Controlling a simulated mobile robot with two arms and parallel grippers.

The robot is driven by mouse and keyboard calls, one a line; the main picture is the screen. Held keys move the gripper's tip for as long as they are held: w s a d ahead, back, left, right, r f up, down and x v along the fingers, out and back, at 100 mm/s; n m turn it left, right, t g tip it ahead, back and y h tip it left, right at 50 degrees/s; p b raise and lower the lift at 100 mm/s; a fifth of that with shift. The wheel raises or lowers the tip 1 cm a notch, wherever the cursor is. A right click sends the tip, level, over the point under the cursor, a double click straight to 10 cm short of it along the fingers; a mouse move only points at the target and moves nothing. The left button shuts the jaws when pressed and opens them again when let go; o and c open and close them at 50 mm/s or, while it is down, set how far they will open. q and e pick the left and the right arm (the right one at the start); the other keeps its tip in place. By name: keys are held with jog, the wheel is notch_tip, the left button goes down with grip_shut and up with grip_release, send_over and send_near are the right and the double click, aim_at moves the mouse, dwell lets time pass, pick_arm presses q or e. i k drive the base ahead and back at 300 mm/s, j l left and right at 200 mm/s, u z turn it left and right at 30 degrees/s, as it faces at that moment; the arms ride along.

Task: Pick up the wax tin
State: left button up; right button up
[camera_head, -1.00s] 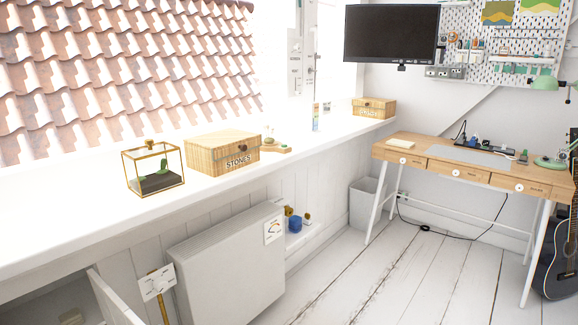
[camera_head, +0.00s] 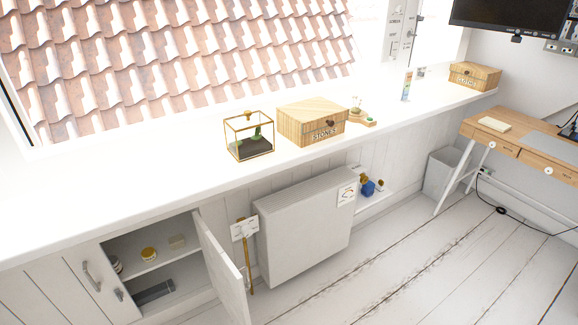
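A small round tin with a yellowish top (camera_head: 148,254) sits on the upper shelf inside the open low cabinet at the lower left. It may be the wax tin, but no label can be read. A pale block (camera_head: 177,241) sits to its right, and a dark round item (camera_head: 116,264) is at its left, partly hidden by the cabinet's left edge. Neither of my grippers is in view.
The open cabinet door (camera_head: 222,268) sticks out to the right of the opening. A dark box (camera_head: 154,291) lies on the lower shelf. A grey radiator cover (camera_head: 306,226) stands beyond the door. The sill (camera_head: 190,173) holds a glass terrarium (camera_head: 249,137) and wooden boxes. The floor (camera_head: 400,265) is clear.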

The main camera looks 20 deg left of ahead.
aim_at(149, 254)
jog(key=i+u, duration=0.1)
jog(key=u, duration=1.15)
jog(key=i+l+u, duration=0.2)
jog(key=l+u, duration=0.25)
jog(key=i+l+u, duration=0.1)
jog(key=l+u, duration=0.75)
jog(key=l, duration=0.25)
jog(key=l+u, duration=0.1)
jog(key=l, duration=1.15)
jog(key=j+z, duration=0.1)
jog(key=z, duration=0.3)
jog(key=j+z, duration=0.1)
jog(key=z, duration=0.3)
jog(key=i+j+z, duration=0.1)
jog(key=z, duration=0.25)
jog(key=j+z, duration=0.1)
jog(key=z, duration=0.3)
